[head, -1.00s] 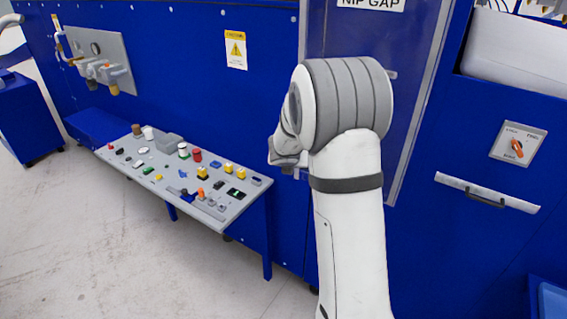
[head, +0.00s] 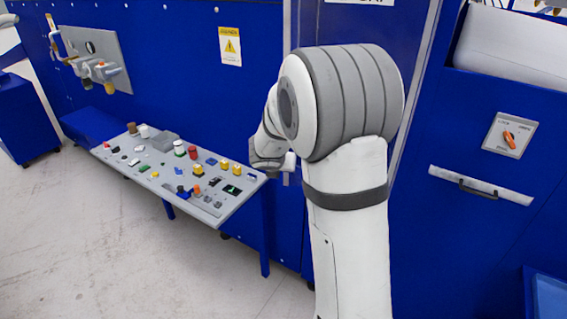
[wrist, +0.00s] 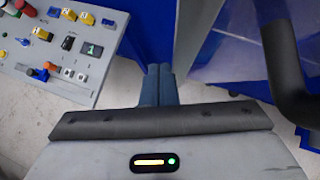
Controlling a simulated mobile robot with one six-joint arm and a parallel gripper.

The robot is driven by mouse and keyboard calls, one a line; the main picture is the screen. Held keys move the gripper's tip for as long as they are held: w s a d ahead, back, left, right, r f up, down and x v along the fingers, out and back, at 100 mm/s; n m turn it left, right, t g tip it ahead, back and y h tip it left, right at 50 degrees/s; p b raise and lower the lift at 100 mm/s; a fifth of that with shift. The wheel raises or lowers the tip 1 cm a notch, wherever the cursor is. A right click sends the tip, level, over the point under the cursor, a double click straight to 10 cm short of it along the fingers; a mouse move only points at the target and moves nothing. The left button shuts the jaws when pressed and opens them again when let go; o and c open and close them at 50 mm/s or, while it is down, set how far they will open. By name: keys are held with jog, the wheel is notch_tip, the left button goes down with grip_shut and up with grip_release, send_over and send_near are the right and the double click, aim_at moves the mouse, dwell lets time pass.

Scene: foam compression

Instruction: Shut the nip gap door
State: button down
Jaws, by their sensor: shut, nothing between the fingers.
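The nip gap door (head: 375,25) is a blue panel with grey edge strips under a partly cropped white label in the head view. My arm covers most of it, so how far it stands open cannot be told there. In the wrist view my gripper (wrist: 160,72) is shut and empty, its two fingers together. Right of the fingers is a blue panel with a pale edge, likely the door (wrist: 235,55). A thick black curved bar (wrist: 287,70), perhaps its handle, is at the right, apart from the fingers.
A control desk (head: 225,207) with several buttons juts out at left, close to my wrist; it also shows in the wrist view (wrist: 75,88). A drawer handle (head: 480,187) and an orange rotary switch (head: 509,138) are at right. Floor is clear at front left.

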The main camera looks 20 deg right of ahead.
jog(key=w+a+r+v, duration=0.1)
jog(key=v, duration=0.5)
jog(key=t+h+b, duration=0.5)
jog(key=t+b, duration=0.3)
jog(key=b, duration=2.5)
send_near(286, 174)
jog(key=x, duration=0.7)
